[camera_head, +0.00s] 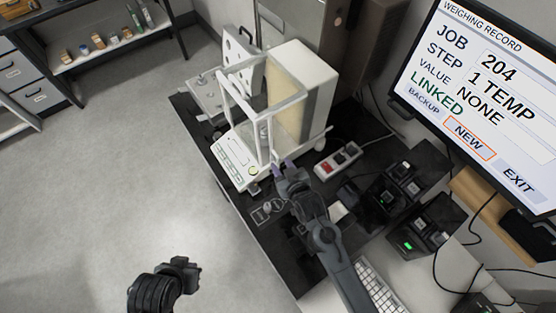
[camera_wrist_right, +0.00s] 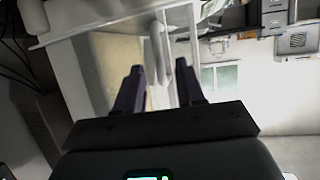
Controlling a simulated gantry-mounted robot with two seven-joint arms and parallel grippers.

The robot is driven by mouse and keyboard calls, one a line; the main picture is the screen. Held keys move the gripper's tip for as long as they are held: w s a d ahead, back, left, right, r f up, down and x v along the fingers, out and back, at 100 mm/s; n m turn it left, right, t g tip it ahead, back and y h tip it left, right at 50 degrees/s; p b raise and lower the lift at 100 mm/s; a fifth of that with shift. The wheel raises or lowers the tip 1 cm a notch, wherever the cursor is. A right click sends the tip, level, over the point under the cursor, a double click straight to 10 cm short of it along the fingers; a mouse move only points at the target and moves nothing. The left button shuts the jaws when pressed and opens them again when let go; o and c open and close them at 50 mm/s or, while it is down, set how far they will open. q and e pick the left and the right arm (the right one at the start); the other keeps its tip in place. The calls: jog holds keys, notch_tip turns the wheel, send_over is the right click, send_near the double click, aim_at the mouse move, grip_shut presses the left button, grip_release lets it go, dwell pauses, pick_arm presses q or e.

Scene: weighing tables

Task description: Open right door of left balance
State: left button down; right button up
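The balance (camera_head: 235,157) is a white instrument with a white-framed glass draft shield (camera_head: 268,106) and a keypad front. It stands near the left end of the dark table. My right gripper (camera_head: 285,167) is just off the shield's front right corner. In the right wrist view its two fingers (camera_wrist_right: 160,82) are apart, with nothing clearly held. A white upright handle-like bar (camera_wrist_right: 161,52) and frame edge show beyond the gap; contact cannot be told. Whether the right door is open or shut is unclear. My left gripper (camera_head: 184,268) is low over the floor, away from the table; its fingers are unclear.
A red-and-white power strip (camera_head: 338,161) lies right of the balance. Dark devices (camera_head: 402,183) with green lights and a keyboard (camera_head: 378,285) are nearer my right arm. A large monitor (camera_head: 480,95) stands at right. Open floor is at left.

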aim_at(278, 165)
jog(key=shift+x, duration=1.85)
grip_shut()
